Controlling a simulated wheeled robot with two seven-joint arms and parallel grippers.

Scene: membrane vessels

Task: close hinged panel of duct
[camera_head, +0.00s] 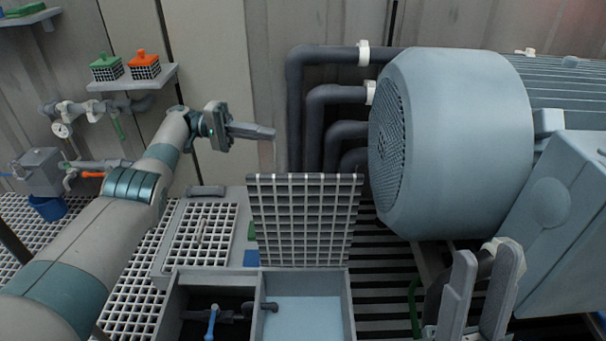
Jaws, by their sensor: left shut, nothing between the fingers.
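The duct (348,300) is an open grey box low in the middle of the head view, with a dark left compartment and a pale blue right one. A hinged grid panel (305,222) stands raised at the back edge of the right compartment, leaving it uncovered. Another grid panel (200,236) lies flat behind the left compartment. My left gripper (272,133) is shut and empty, above and behind the raised panel's top left edge, apart from it in the picture. My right gripper (490,262) shows at the lower right, fingers up with a gap between the tips.
A large grey-blue motor (455,140) fills the right side, with dark pipes (296,110) beside it. A wall shelf (135,78) holds a green-lidded and an orange-lidded basket. A blue-handled valve (211,322) sits in the left compartment.

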